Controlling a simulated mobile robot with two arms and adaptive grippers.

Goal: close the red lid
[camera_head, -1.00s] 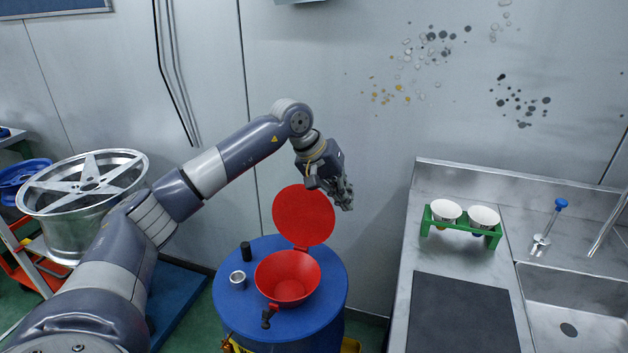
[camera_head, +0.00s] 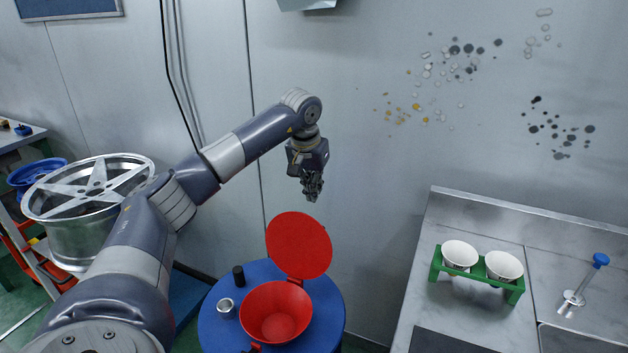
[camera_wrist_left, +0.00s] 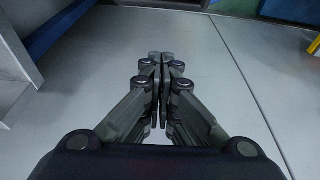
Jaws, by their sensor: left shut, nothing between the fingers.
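The red lid (camera_head: 299,244) stands open, tilted up at the back of a red funnel (camera_head: 276,312) on top of a blue drum (camera_head: 330,318). My left gripper (camera_head: 312,193) is shut and empty. In the head view it appears just above the lid's upper edge, with a small gap between them in the picture. In the left wrist view the closed fingers (camera_wrist_left: 160,88) meet in the middle with nothing between them, and the lid does not show there. My right gripper is not in view.
A black cap (camera_head: 238,275) and a small metal cup (camera_head: 226,308) stand on the drum left of the funnel. A steel counter with a green rack (camera_head: 478,274) is at right. A wheel rim (camera_head: 88,205) is at left. A wall rises behind.

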